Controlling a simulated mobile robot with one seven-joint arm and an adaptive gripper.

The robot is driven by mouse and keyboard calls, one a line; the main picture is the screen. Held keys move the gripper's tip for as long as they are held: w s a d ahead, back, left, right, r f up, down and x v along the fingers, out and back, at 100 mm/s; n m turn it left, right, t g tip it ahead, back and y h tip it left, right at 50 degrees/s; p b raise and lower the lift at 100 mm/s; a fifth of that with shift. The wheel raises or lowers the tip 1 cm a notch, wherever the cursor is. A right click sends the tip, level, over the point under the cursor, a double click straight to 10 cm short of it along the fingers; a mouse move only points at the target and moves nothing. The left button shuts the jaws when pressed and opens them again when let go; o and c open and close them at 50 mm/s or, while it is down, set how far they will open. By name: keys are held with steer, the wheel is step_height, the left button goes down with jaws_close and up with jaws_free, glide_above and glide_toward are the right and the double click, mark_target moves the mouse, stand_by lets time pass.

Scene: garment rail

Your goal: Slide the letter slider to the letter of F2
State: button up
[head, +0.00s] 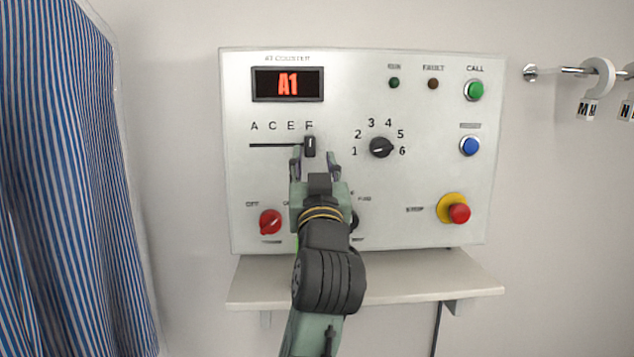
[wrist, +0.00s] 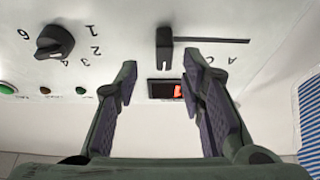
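The letter slider (head: 310,146) is a black upright knob at the right end of its dark horizontal slot, under the letter F of the row A, C, E, F. The slider also shows in the wrist view (wrist: 164,45), where the panel appears upside down. My gripper (head: 315,163) is open in front of the panel, just below the slider. In the wrist view my gripper (wrist: 160,68) has its fingertips spread, one to either side of the slider; I cannot tell whether either touches it.
A black number dial (head: 381,147) sits right of the slider, its white mark toward 1. A red knob (head: 270,222) and a partly hidden black knob lie below. A red stop button (head: 459,212) is lower right. A shelf (head: 400,275) juts out beneath; striped cloth (head: 65,180) hangs left.

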steer(key=v, duration=0.6)
steer(key=shift+s+f, duration=0.2)
steer(key=shift+s, duration=0.1)
